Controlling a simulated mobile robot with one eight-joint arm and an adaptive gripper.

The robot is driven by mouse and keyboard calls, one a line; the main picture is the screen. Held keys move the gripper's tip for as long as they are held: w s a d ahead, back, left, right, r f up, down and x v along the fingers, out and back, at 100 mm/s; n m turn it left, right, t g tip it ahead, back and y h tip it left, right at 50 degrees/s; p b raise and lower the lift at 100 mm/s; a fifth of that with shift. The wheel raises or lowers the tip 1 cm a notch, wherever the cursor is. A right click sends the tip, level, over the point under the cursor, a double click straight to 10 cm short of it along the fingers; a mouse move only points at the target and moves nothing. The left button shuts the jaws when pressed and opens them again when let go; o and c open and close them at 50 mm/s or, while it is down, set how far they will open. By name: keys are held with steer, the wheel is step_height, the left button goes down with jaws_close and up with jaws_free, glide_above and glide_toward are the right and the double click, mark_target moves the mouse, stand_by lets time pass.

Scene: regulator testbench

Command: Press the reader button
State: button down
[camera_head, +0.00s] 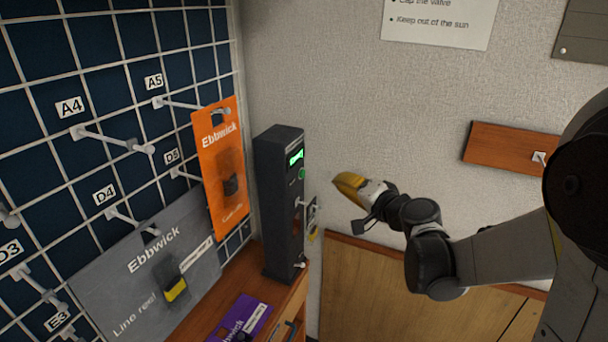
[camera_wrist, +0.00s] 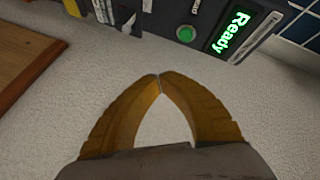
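The reader (camera_head: 279,205) is a tall dark box standing on the wooden counter beside the pegboard. Its green round button (camera_head: 302,174) sits on its front, below a lit green screen (camera_head: 296,157). In the wrist view the green button (camera_wrist: 186,33) is at the top, right of centre, next to the screen (camera_wrist: 235,32) reading "Ready". My gripper (camera_head: 337,182) is to the right of the reader, apart from it, with its yellow fingers toward it. In the wrist view its fingertips (camera_wrist: 159,76) meet with nothing between them, and they appear below and left of the button.
A grid pegboard (camera_head: 90,65) with hooks stands at the left. It holds an orange card (camera_head: 219,165) and a grey card (camera_head: 140,275) labelled "Ebbwick". A purple card (camera_head: 240,320) lies on the counter. The space between my gripper and the reader looks clear.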

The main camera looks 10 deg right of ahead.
steer(key=w+a, duration=0.3)
steer(key=a, duration=0.2)
steer(key=shift+w, duration=0.4)
steer(key=shift+a, duration=0.2)
stand_by(1.0)
steer(key=shift+w+a, duration=0.25)
steer(key=shift+w+a, duration=0.3)
steer(key=shift+a, duration=0.1)
stand_by(0.9)
steer(key=shift+d, duration=0.1)
steer(key=shift+s+d, duration=0.55)
steer(key=shift+d, duration=0.05)
steer(key=shift+d, duration=0.1)
steer(key=s+d, duration=0.1)
steer(key=d, duration=0.1)
steer(key=s+d, duration=0.2)
stand_by(0.5)
